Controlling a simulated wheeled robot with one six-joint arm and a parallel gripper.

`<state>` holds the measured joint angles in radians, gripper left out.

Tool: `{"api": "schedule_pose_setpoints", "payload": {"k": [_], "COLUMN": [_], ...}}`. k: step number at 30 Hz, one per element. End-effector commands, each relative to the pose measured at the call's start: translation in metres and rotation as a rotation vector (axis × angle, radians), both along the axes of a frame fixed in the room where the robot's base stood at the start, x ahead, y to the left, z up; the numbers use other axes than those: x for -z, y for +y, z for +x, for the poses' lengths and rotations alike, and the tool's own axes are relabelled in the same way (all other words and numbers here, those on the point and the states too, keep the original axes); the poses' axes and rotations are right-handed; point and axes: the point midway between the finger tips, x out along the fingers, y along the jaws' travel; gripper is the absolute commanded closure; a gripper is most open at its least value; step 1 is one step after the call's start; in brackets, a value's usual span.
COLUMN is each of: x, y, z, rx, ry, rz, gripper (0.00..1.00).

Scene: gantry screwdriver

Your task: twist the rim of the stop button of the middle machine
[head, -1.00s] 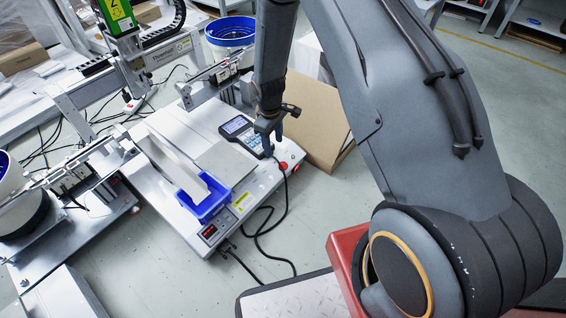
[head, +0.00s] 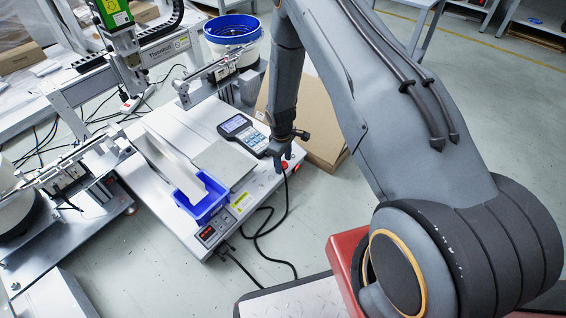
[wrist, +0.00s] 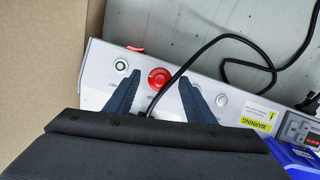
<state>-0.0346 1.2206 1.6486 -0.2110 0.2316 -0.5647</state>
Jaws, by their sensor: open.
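The middle machine (head: 150,209) is a white bench unit with a gantry. Its red stop button (wrist: 159,78) sits on the front panel, between a green-ringed button (wrist: 121,66) and a plain round one (wrist: 222,100). In the head view the stop button (head: 284,165) is partly covered by my gripper (head: 282,160). In the wrist view my gripper (wrist: 160,90) is open, one dark finger on each side of the red button. The fingers look apart from it; I cannot tell their height above the panel.
A black cable (wrist: 195,55) crosses beside the button. A handheld controller (head: 243,132) lies on the machine near my arm. A blue bin (head: 205,207) stands on its front part. A cardboard box (head: 312,125) stands behind on the right.

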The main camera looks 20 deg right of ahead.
Motion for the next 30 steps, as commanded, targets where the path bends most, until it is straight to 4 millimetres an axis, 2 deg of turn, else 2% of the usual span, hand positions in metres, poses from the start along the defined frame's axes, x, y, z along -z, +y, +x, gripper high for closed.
{"api": "schedule_pose_setpoints", "payload": {"k": [7,14,23,30], "x": [0.0001,0.0,-0.0004,-0.001], "y": [0.0,0.0001,-0.0005,-0.0016], "z": [0.0003,0.0003,0.0012,0.0025], "rx": [0.0,0.0,0.036,0.166], "ry": [-0.001,-0.001,0.006,0.034], "rz": [0.001,0.001,0.011,0.051], "gripper": [0.52,0.91,0.92,0.92]}}
